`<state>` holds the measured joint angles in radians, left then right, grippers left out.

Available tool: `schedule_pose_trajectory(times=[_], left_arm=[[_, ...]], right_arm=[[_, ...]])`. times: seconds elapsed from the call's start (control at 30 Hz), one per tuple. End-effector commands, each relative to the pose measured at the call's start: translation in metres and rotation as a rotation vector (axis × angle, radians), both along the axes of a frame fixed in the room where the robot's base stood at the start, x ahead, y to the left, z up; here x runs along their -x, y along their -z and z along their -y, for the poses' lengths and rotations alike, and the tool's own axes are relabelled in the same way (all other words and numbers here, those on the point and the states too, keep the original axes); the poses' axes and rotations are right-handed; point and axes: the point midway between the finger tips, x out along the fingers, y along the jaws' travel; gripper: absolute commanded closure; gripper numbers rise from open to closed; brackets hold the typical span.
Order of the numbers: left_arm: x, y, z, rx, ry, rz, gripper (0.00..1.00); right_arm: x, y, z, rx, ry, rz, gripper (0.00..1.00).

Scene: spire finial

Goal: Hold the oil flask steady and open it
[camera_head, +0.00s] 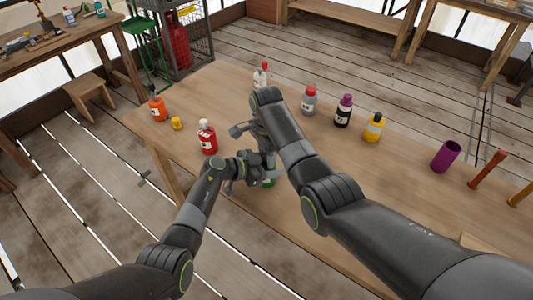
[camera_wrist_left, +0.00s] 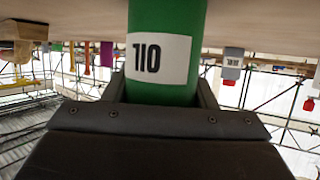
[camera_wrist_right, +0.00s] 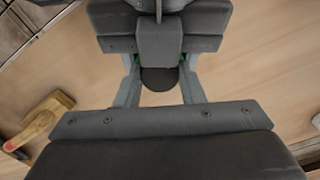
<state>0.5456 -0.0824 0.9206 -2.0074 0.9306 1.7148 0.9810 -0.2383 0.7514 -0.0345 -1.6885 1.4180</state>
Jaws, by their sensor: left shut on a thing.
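The green oil flask (camera_head: 268,182) stands near the table's front edge, mostly hidden behind my grippers in the head view. In the left wrist view the flask (camera_wrist_left: 165,88) fills the gap between my left fingers, its white label upside down. My left gripper (camera_head: 257,171) is shut on the flask's body from the side. My right gripper (camera_wrist_right: 160,85) is above the flask, its fingers spread to either side of a dark rounded piece. I cannot tell whether that piece is the flask's cap. Slivers of green show beside the fingertips.
A red bottle (camera_head: 207,138), an orange bottle (camera_head: 158,109) and a small yellow item (camera_head: 176,123) stand left of my grippers. Grey, dark purple and yellow bottles (camera_head: 373,128) stand behind and right. A purple cup (camera_head: 445,156) is farther right.

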Motion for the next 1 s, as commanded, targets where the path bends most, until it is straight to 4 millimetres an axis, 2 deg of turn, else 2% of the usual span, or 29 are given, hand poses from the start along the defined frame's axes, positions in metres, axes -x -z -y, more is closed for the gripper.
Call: schedule_pose_trajectory(times=[0.03,0.17,0.27,0.6,0.9,0.93,1.0], left_arm=[[0.0,0.0,0.0001,0.0,0.0,0.0,1.0],[0.0,0.0,0.0001,0.0,0.0,0.0,1.0],[0.0,0.0,0.0001,0.0,0.0,0.0,1.0],[0.0001,0.0,0.0002,0.0,0.0,0.0,1.0],[0.0001,0.0,0.0002,0.0,0.001,0.0,1.0],[0.0001,0.0,0.0002,0.0,0.001,0.0,1.0],[0.0001,0.0,0.0002,0.0,0.001,0.0,1.0]], right_arm=[[0.0,-0.0001,-0.0001,0.0,0.0,0.0,0.77],[-0.0001,-0.0001,-0.0001,0.0,0.0,0.0,0.93],[-0.0001,-0.0002,-0.0001,0.0,-0.014,0.0,0.93],[-0.0002,-0.0005,0.0,-0.001,-0.283,0.001,0.93],[-0.0002,-0.0006,0.0,-0.001,-0.295,0.001,0.93],[-0.0003,-0.0006,0.0001,-0.001,-0.295,0.001,0.62],[-0.0003,-0.0006,0.0001,-0.001,-0.294,0.001,0.53]])
